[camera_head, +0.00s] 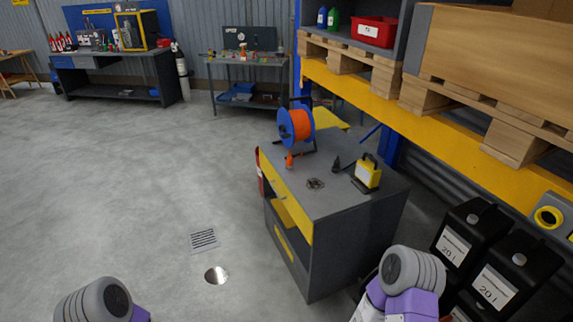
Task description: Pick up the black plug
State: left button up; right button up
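A small black object (336,164), which looks like the black plug, is on the grey top of a workshop cabinet (340,200). It sits between an orange cable reel (300,125) and a yellow work lamp (367,173); its exact shape is too small to make out. A dark flat round item (315,184) lies just in front of it. Only grey and purple parts of my arms show at the bottom left and bottom right. Neither gripper is in view, so nothing is seen touching the plug.
An orange connector (290,160) lies by the reel at the cabinet's left edge. A yellow rack beam (440,130) with wooden pallets runs along the right. Black canisters (498,272) stand at the lower right. The concrete floor left of the cabinet is clear, with a drain grate (204,239).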

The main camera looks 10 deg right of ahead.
aim_at(337, 163)
jog(key=u, duration=0.6)
jog(key=i, duration=2.4)
jog(key=z, duration=1.9)
